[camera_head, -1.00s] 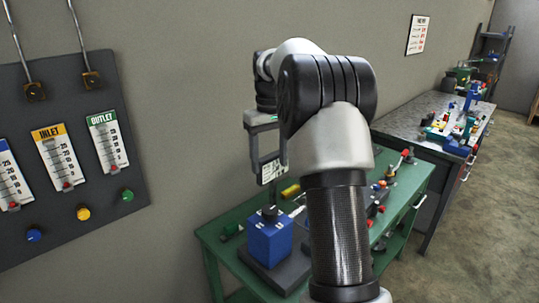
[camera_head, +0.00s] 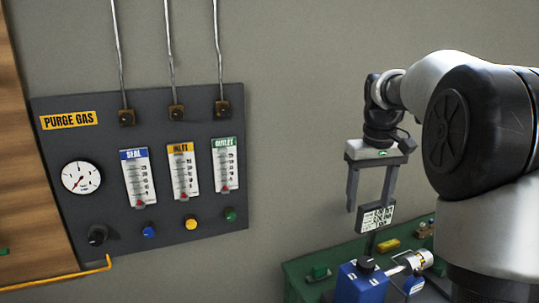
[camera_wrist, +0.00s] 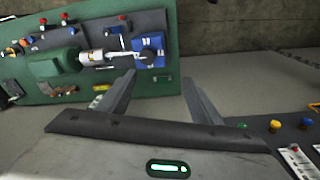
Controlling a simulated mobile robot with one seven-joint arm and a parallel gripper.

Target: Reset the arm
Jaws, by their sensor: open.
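My gripper (camera_head: 369,206) hangs from my bent arm at the right of the head view. Its two fingers point down, apart, with nothing between them. It is above the green bench (camera_head: 300,268), clear of the blue block (camera_head: 360,285) with a dark knob. In the wrist view the gripper (camera_wrist: 158,80) is also open and empty. That view shows the blue block (camera_wrist: 149,46) and a silver cylinder (camera_wrist: 98,57) beyond the fingertips. A small display (camera_head: 377,217) shows just below the fingers in the head view; its distance from them is unclear.
A dark purge gas panel (camera_head: 100,150) with a gauge, flow meters and knobs is on the wall at left. A yellow pipe (camera_head: 70,277) runs below it. Open air lies between the panel and my gripper.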

